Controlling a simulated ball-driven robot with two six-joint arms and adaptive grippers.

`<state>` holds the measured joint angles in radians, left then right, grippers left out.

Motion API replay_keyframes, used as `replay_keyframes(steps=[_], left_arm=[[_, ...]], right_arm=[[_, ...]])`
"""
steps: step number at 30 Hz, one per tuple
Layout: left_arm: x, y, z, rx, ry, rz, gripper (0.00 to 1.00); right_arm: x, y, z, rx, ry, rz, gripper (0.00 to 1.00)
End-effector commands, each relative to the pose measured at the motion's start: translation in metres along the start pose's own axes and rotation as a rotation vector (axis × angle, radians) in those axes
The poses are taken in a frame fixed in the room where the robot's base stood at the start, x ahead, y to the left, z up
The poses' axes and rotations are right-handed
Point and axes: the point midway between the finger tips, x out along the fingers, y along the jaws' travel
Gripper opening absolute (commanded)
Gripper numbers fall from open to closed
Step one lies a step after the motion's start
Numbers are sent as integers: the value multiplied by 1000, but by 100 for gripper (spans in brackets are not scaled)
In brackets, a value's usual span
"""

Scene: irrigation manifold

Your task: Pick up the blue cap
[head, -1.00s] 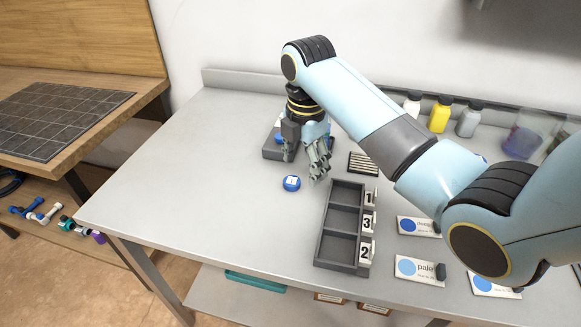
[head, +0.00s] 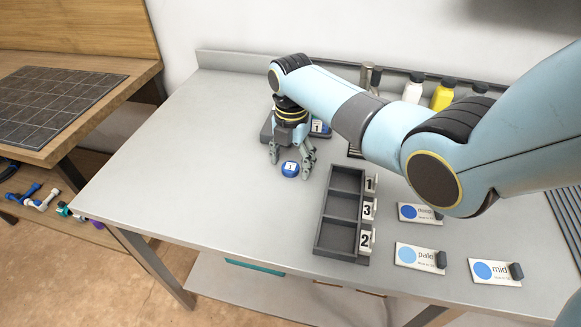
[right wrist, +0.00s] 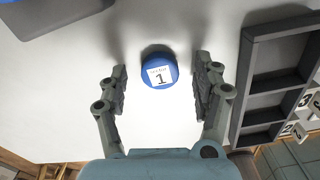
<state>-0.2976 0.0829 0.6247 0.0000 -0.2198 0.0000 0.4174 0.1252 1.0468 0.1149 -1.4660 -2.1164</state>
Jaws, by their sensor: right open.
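The blue cap (head: 289,169) lies on the grey table, left of the compartment tray. It is round with a white label on top that reads 1. In the right wrist view the blue cap (right wrist: 158,70) sits between the finger pads, nearer the far ends, with a gap on both sides. My right gripper (head: 290,163) is open and points down over the cap. Its two fingers (right wrist: 160,88) also show in the right wrist view, apart and empty. My left gripper is not in view.
A dark three-compartment tray (head: 323,222) with number tags 1, 3 and 2 stands right of the cap. A grey block (head: 267,133) is behind the gripper. Label cards (head: 419,257) lie at the right, and bottles (head: 443,96) stand at the back. The table's left part is clear.

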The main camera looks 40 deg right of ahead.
Motion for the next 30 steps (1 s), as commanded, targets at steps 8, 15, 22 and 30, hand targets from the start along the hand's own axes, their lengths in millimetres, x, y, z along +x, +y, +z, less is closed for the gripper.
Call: replay_keyframes(steps=[8, 15, 22, 30], left_arm=[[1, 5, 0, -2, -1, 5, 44], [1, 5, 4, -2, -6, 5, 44], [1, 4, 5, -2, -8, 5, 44], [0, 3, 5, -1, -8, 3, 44]], right_arm=[[7, 0, 0, 0, 0, 0, 67], [6, 0, 0, 0, 0, 0, 38], [6, 0, 0, 0, 0, 0, 25], [1, 0, 0, 0, -1, 1, 25]])
